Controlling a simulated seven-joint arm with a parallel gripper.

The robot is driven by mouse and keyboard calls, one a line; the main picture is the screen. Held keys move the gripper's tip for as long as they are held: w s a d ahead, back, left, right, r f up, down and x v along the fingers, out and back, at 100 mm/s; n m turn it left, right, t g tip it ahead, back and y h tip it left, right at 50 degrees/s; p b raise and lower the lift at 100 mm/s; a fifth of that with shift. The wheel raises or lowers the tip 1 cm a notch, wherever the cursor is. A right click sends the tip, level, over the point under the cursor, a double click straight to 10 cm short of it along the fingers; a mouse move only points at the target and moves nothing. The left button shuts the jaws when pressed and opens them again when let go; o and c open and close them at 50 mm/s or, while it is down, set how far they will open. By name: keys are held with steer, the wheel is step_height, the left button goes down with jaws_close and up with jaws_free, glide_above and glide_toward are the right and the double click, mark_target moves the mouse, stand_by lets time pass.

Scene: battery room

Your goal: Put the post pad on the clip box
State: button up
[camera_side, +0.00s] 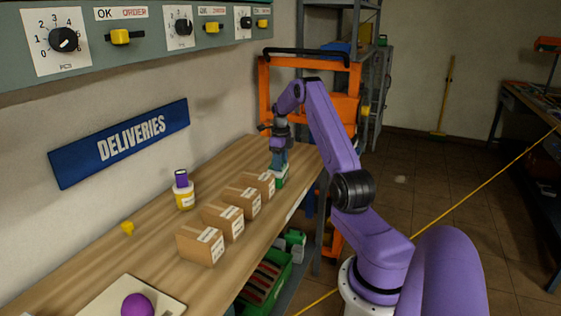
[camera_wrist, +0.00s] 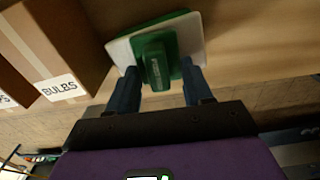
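A green block with a raised green handle on a white base, which looks like the post pad (camera_wrist: 190,38), lies on the bench in the wrist view. In the side view the same green and white piece (camera_side: 282,181) is at the far end of the box row. My gripper (camera_side: 279,166) is above it, pointing down. In the wrist view my gripper (camera_wrist: 160,78) has its blue fingers apart, one on each side of the handle, with a gap visible at the right. Several cardboard boxes (camera_side: 223,221) stand in a row; I cannot read which is the clip box.
The box nearest my gripper reads BULBS (camera_wrist: 55,70). A yellow and white jar (camera_side: 184,197) with a purple item on top stands near the wall. An orange frame (camera_side: 265,90) stands behind the bench.

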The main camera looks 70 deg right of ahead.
steer(key=o, duration=0.3)
steer(key=shift+o, duration=0.2)
steer(key=shift+r, duration=0.15)
